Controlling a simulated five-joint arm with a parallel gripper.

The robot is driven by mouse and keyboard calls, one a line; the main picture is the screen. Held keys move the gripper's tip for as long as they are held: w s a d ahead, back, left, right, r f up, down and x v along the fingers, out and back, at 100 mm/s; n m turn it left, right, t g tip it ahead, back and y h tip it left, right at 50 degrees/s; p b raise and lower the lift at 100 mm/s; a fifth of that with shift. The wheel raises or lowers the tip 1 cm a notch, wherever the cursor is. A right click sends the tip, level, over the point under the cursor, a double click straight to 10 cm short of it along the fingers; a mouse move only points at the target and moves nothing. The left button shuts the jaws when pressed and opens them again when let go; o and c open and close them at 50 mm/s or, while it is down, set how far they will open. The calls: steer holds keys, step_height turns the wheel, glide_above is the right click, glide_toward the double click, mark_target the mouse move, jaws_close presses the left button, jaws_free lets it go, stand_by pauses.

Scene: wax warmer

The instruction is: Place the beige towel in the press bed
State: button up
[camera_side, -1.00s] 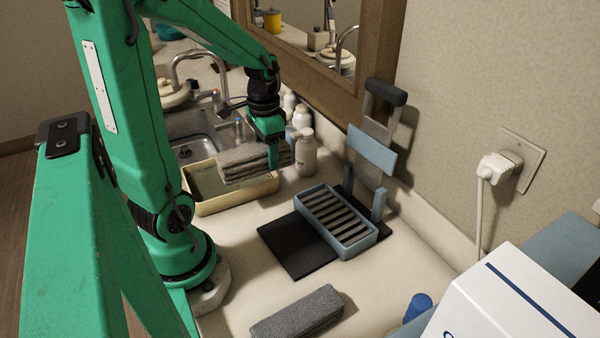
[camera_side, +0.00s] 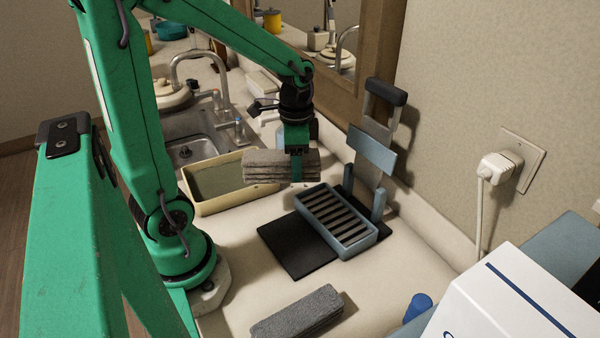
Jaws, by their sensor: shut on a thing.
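My gripper (camera_side: 297,172) is shut on the beige towel (camera_side: 268,166), a folded, layered, greyish-beige bundle. The gripper grasps it right of its middle and holds it in the air, roughly level. The towel appears between the cream basin and the press bed (camera_side: 345,243), overlapping the basin's right end in the picture. The press bed is a blue-grey tray with dark slats, open on top and empty. Its raised blue plate (camera_side: 372,150) and dark handle (camera_side: 385,91) stand behind it. One gripper finger shows in front of the towel; the other is hidden.
A cream basin (camera_side: 215,209) stands beside the sink (camera_side: 195,135). A dark mat (camera_side: 292,252) lies under and left of the press bed. A grey folded towel (camera_side: 297,312) lies at the front. A white box (camera_side: 505,305) and blue cap (camera_side: 418,305) are at right.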

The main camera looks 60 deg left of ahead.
steer(key=d+r+m, duration=0.1)
steer(key=d+m, duration=1)
steer(key=d, duration=0.8)
steer(key=shift+d+r+m, duration=0.3)
steer(key=shift+r+m, duration=0.1)
steer(key=shift+a, duration=0.1)
glide_above(342, 223)
step_height(342, 223, down, 7)
steer(key=shift+w, duration=0.1)
steer(key=shift+f, duration=2)
steer(key=shift+f, duration=0.15)
steer(key=o, duration=1.1)
